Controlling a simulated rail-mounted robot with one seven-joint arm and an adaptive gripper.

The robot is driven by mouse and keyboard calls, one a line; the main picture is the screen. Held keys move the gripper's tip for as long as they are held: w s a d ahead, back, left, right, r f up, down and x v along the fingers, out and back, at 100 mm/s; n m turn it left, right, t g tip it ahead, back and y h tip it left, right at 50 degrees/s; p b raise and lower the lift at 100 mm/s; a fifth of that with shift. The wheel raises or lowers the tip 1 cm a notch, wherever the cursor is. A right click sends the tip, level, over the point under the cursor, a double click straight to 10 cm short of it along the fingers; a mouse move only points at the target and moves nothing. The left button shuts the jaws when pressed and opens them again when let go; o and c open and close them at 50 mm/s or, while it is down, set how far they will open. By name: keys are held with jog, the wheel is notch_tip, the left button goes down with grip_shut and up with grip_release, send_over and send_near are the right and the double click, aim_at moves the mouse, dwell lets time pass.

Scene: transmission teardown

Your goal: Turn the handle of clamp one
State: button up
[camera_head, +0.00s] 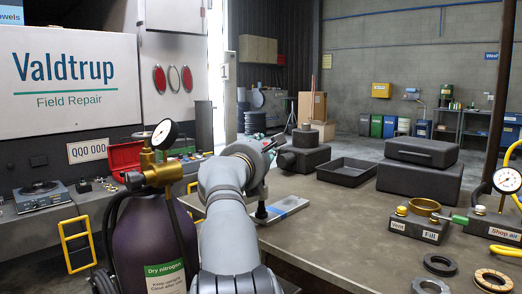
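My arm reaches forward from the bottom middle to the near left edge of the workbench (345,225). My gripper (269,145) appears as a small dark shape at the arm's far end, beside a dark housing (303,158) with a round top. It is too small and too covered by the arm to show its fingers or any hold. I cannot make out clamp one or its handle for certain. A light flat plate (288,206) lies on the bench by the arm, with a small dark upright piece (262,211) at its left end.
A black tray (347,173) and dark cases (420,178) stand at the back of the bench. Vent and shop air blocks (418,226) with gauge and hoses are at right. Rings (440,265) lie at front right. A purple nitrogen cylinder (150,235) stands left. Mid-bench is clear.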

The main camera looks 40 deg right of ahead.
jog(key=shift+o, duration=0.5)
jog(key=shift+d+f, duration=0.1)
jog(key=shift+f, duration=0.05)
jog(key=v, duration=0.6)
jog(key=shift+a+f, duration=0.1)
jog(key=shift+a, duration=0.15)
jog(key=shift+s+a, duration=0.35)
jog(key=shift+s, duration=0.05)
